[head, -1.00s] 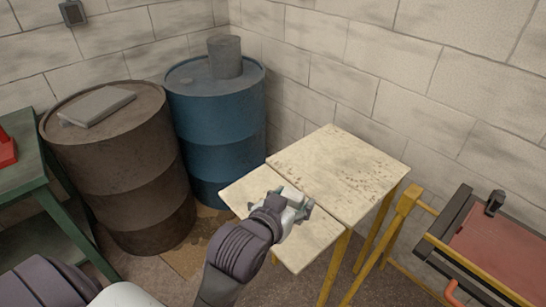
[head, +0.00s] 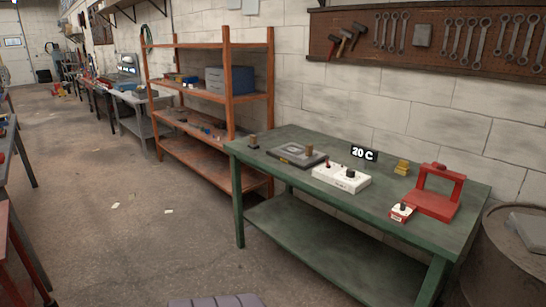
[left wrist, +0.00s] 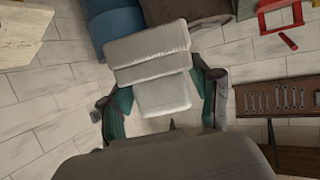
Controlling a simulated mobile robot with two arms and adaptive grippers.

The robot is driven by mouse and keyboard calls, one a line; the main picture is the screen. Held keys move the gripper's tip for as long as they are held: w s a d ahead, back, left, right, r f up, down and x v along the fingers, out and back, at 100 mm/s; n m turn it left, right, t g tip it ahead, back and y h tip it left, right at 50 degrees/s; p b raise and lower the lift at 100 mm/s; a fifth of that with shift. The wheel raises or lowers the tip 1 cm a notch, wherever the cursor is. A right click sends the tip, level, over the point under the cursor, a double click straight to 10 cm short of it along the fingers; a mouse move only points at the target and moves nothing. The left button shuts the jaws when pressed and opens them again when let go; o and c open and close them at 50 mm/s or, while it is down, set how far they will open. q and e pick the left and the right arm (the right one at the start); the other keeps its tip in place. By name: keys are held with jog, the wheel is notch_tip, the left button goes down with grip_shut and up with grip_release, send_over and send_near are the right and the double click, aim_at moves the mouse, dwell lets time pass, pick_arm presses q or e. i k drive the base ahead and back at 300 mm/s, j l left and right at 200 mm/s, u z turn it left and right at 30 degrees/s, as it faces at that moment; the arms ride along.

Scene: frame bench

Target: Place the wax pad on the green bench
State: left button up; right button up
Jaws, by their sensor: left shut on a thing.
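My left gripper (left wrist: 163,97) shows in the left wrist view, with its dark fingers and green pads on both sides of a pale, whitish stepped block. I take this block to be the wax pad (left wrist: 150,45). It is held clear of any surface, and its lower part lies between the fingers. The green bench (head: 360,217) stands against the wall at the right of the head view, with a lower shelf. Neither gripper shows in the head view, and my right gripper is in no view.
Bare top shows along the front and between items.

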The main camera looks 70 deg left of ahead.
aim_at(378, 199)
jog(key=i+j+u, duration=0.9)
jog(key=i, duration=0.3)
